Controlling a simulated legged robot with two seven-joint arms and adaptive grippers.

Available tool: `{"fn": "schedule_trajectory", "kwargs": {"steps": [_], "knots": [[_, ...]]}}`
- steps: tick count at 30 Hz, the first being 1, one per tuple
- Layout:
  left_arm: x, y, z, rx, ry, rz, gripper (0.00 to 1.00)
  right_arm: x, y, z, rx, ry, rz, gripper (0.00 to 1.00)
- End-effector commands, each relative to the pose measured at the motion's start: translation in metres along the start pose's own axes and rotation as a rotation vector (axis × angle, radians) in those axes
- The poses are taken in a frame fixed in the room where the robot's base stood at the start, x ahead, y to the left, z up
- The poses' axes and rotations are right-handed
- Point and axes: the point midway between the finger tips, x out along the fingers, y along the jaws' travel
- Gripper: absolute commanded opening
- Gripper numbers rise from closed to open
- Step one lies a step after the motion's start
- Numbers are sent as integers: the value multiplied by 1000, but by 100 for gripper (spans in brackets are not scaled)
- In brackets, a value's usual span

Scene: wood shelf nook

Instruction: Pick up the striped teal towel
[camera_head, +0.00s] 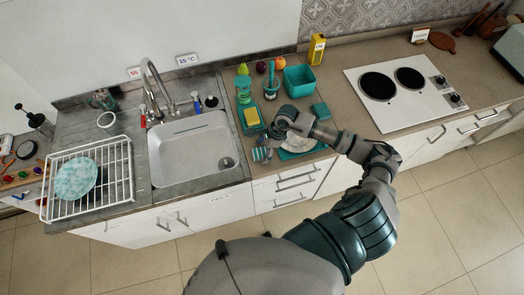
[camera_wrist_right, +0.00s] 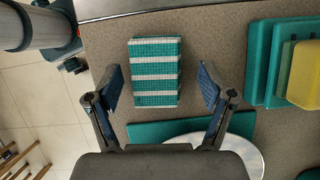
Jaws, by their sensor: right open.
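The striped teal and white towel (camera_wrist_right: 155,72) lies folded on the counter in the right wrist view. In the head view the towel (camera_head: 261,155) shows small at the counter's front, right of the sink and partly crowded by my gripper. My right gripper (camera_wrist_right: 161,82) is open, with one finger to each side of the towel as seen from the wrist and nothing held. Whether the fingers are level with the towel is unclear. In the head view my right gripper (camera_head: 272,137) is over the counter by the towel. My left gripper is not in view.
A teal board (camera_wrist_right: 250,70) with a yellow sponge (camera_wrist_right: 304,75) lies right of the towel in the wrist view. A white plate (camera_wrist_right: 244,150) on a teal mat (camera_wrist_right: 150,131) lies close by. The sink (camera_head: 190,150) is to the left, the hob (camera_head: 405,90) to the right.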

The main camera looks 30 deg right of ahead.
Motion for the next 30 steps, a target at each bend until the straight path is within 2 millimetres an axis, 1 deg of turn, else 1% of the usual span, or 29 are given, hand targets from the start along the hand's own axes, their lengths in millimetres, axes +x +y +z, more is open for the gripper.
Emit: {"fn": "schedule_trajectory", "kwargs": {"steps": [4,5,6,8,9,11,12,13,23,26,30], "knots": [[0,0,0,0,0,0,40,0,0,0,-1,0,-1,81],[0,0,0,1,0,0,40,0,0,0,-1,-1,-1,79],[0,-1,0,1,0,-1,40,0,0,0,-1,-1,0,69],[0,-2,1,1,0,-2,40,-1,0,-1,-1,-2,0,54],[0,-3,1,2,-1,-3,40,-1,-1,-2,0,-3,0,44],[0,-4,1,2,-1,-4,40,-1,-1,-2,0,-4,1,29],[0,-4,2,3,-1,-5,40,-1,-1,-3,0,-3,1,19],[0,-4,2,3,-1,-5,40,-1,-1,-3,0,-3,1,16],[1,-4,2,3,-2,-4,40,-1,-1,-3,1,0,2,16],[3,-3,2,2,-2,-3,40,-6,-2,-1,1,-1,0,16],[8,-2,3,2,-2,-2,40,-19,-2,5,-1,-2,-1,16]]}}
